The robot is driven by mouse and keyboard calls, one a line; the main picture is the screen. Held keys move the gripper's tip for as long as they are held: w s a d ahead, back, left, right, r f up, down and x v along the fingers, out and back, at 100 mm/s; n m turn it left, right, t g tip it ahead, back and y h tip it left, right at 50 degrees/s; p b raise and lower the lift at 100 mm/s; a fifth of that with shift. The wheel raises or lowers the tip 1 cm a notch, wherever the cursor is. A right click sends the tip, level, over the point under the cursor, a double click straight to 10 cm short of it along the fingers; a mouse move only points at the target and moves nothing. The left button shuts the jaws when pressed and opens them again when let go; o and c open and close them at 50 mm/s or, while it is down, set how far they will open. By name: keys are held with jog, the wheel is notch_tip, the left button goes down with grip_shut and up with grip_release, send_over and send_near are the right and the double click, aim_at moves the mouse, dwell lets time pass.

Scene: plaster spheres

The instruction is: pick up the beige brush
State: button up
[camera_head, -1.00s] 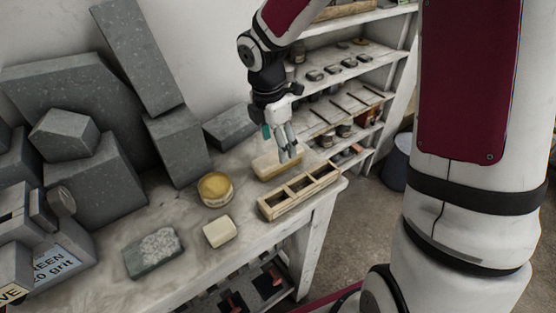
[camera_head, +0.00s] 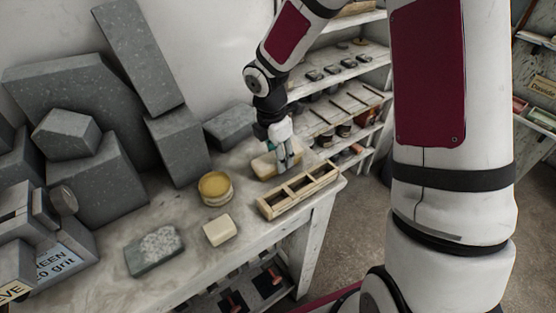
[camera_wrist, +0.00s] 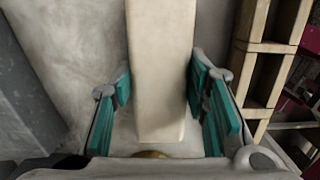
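The beige brush, a long pale block (camera_head: 262,169), lies on the worktable behind a wooden compartment tray. In the wrist view the brush (camera_wrist: 161,65) runs lengthwise between my fingers. My gripper (camera_head: 283,158) points down over the brush and partly hides it. In the wrist view my gripper (camera_wrist: 161,108) is open, with teal finger pads on both sides of the brush. A gap shows between the left pads and the brush; the right pads are closer. I cannot tell whether they touch it.
The wooden tray (camera_head: 270,211) stands close beside the brush. A round yellow tin (camera_head: 215,188), a cream block (camera_head: 219,230) and a grey slab (camera_head: 154,251) lie nearer. Large grey stone blocks (camera_head: 178,145) stand against the wall. Shelves (camera_head: 345,97) are behind the table.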

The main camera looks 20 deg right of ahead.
jog(key=shift+c, duration=1.2)
jog(key=shift+r, duration=0.3)
notch_tip(320, 180, up, 9)
jog(key=shift+r, duration=0.2)
jog(key=shift+o, duration=1.1)
